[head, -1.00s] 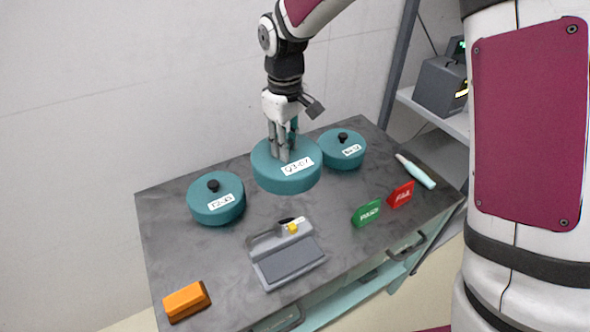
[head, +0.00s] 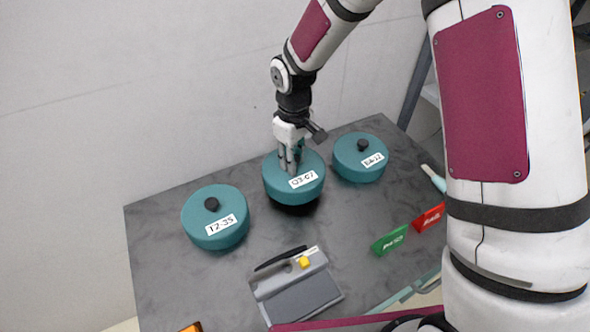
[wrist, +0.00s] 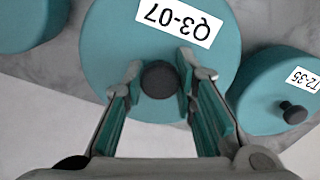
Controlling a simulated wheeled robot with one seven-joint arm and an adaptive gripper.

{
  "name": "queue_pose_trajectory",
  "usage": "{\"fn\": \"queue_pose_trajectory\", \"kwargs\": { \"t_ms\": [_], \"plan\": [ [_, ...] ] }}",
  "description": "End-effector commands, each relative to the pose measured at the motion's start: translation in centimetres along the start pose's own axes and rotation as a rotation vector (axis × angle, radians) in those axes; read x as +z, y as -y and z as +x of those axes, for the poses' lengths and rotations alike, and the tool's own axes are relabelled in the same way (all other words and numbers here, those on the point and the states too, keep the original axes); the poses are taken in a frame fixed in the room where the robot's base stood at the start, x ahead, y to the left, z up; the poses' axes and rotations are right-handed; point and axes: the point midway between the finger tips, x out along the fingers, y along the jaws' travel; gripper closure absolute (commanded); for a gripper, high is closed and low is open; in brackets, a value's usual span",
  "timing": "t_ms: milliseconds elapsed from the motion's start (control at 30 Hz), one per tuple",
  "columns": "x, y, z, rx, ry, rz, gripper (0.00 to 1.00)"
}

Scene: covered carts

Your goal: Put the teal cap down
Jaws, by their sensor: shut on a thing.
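The teal cap (head: 285,190) labelled Q3-07 is a round lid in the middle of the row, at the back of the dark table. It looks level. A dark round patch shows just below its front edge, and a small gap seems to lie under it. My gripper (head: 291,165) points down over the cap's centre. In the wrist view, the fingers (wrist: 158,85) are on either side of the cap's black knob (wrist: 159,80) and shut on it. The same cap (wrist: 110,60) fills the middle of the wrist view. Its underside is hidden.
An orange block (head: 192,327) is partly cut off.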

Motion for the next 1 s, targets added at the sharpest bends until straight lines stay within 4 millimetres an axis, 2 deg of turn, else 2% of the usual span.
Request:
{"fn": "queue_pose_trajectory", "kwargs": {
  "t_ms": [300, 667, 700, 767, 1000],
  "plan": [
    [0.1, 0.1, 3.6, -0.001, 0.003, -0.001, 1.00],
    [0.0, 0.0, 4.0, -0.001, 0.001, 0.000, 1.00],
    [0.0, 0.0, 4.0, -0.001, 0.001, 0.000, 0.70],
    [0.1, 0.0, 4.0, -0.001, 0.001, 0.000, 0.56],
    [0.1, 0.0, 3.9, -0.001, 0.001, 0.000, 0.54]
  ]
}}
